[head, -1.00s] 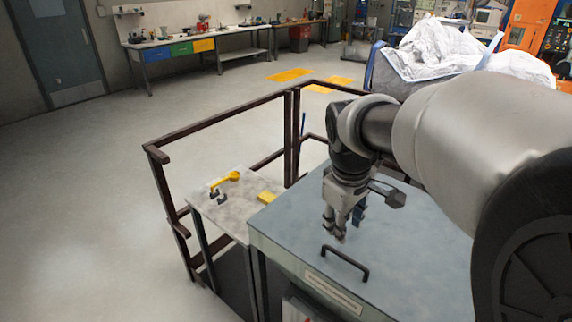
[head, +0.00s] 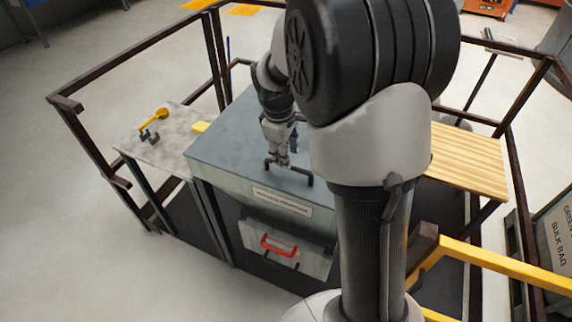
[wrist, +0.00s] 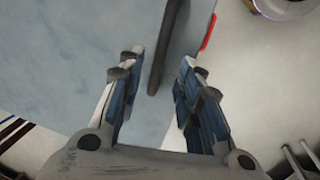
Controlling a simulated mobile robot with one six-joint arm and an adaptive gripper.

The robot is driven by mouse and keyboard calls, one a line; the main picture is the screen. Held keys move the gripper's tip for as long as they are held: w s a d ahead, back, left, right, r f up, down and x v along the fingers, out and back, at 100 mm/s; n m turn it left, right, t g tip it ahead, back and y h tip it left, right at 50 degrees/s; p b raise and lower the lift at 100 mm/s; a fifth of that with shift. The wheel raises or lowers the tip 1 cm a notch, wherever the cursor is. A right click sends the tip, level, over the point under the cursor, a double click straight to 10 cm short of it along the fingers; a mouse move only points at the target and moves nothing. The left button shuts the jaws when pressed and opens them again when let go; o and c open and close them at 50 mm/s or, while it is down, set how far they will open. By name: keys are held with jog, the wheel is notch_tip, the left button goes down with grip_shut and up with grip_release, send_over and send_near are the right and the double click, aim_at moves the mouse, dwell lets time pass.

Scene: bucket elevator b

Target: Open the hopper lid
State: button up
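The hopper lid (head: 235,142) is a flat blue-grey panel on top of the hopper box and lies closed. A dark bar handle (head: 299,172) stands near its front edge. My gripper (head: 277,162) points down at the handle's left end in the head view. In the wrist view the fingers of my gripper (wrist: 161,62) are spread apart, with the dark handle (wrist: 166,50) running between them. Neither finger clearly touches the handle. The lid (wrist: 60,80) fills the left of the wrist view. My arm hides the lid's right part in the head view.
A small side table (head: 160,140) left of the hopper holds a yellow-handled tool (head: 155,116). A red handle (head: 279,245) is on the hopper's front below the label. Brown railings (head: 140,47) surround the area. A slatted wooden surface (head: 465,160) lies to the right.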

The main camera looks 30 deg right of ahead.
jog(key=shift+w+d+f+b, duration=0.1)
jog(key=shift+d+f+b, duration=0.1)
jog(key=shift+f, duration=0.6)
jog(key=shift+w+d+f+b, duration=0.1)
jog(key=shift+f+b, duration=0.05)
jog(key=shift+f, duration=0.6)
jog(key=shift+w+d+f+b, duration=0.1)
jog(key=shift+f+b, duration=0.1)
jog(key=shift+f, duration=0.6)
grip_shut()
